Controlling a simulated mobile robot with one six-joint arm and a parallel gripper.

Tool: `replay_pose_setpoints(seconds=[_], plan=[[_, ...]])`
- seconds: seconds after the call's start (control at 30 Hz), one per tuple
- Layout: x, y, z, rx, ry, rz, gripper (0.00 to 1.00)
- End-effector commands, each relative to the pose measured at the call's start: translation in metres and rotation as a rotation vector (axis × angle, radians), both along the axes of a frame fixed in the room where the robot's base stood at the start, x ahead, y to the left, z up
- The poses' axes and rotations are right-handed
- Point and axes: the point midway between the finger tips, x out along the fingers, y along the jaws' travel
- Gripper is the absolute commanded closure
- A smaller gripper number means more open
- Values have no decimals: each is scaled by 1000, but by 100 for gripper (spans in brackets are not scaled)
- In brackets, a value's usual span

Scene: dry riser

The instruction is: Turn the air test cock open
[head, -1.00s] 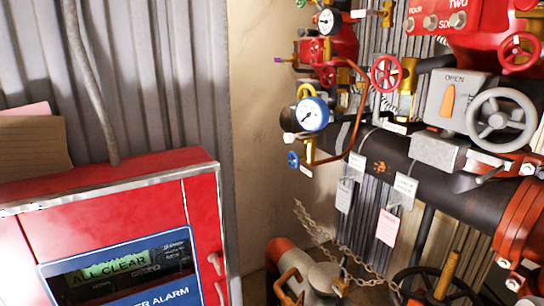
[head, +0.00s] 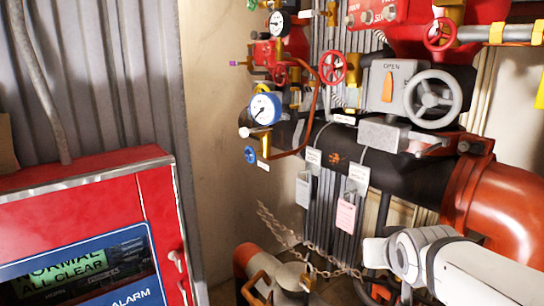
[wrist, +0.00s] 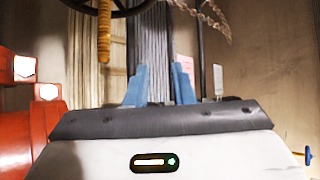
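No label in view names the air test cock. A small brass fitting (head: 265,145) with a blue handwheel (head: 250,155) hangs below the blue-rimmed gauge (head: 264,109), left of the dark pipe. A blue knob also shows at the wrist view's lower right edge (wrist: 308,155). My white arm (head: 470,268) reaches in from the lower right of the head view. My gripper (wrist: 160,70) shows in the wrist view with two blue fingers apart and nothing between them. It is away from the fitting. Its fingers cannot be made out in the head view.
A red alarm panel (head: 80,215) reading "ALL CLEAR" stands at left. A grey handwheel (head: 433,99) and an OPEN indicator box (head: 392,85) sit above the dark pipe. Tags (head: 345,214) and a chain (head: 285,228) hang below. A red-orange pipe (head: 505,205) is at right.

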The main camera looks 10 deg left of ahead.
Motion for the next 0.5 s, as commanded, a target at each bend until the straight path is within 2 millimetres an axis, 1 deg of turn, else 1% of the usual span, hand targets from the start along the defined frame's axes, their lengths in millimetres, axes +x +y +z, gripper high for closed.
replay_pose_setpoints(seconds=[0.03, 0.1, 0.2, 0.27, 0.3, 0.33, 0.4, 0.5], plan=[[26, 22, 4, 22, -105, 47, 78], [56, 49, 25, 61, -258, 97, 78], [82, 108, 54, 162, -457, 253, 78], [90, 138, 72, 220, -571, 328, 78], [93, 158, 82, 263, -638, 380, 78], [93, 172, 89, 295, -683, 417, 78], [90, 200, 103, 365, -772, 501, 78], [82, 230, 118, 450, -863, 598, 78]])
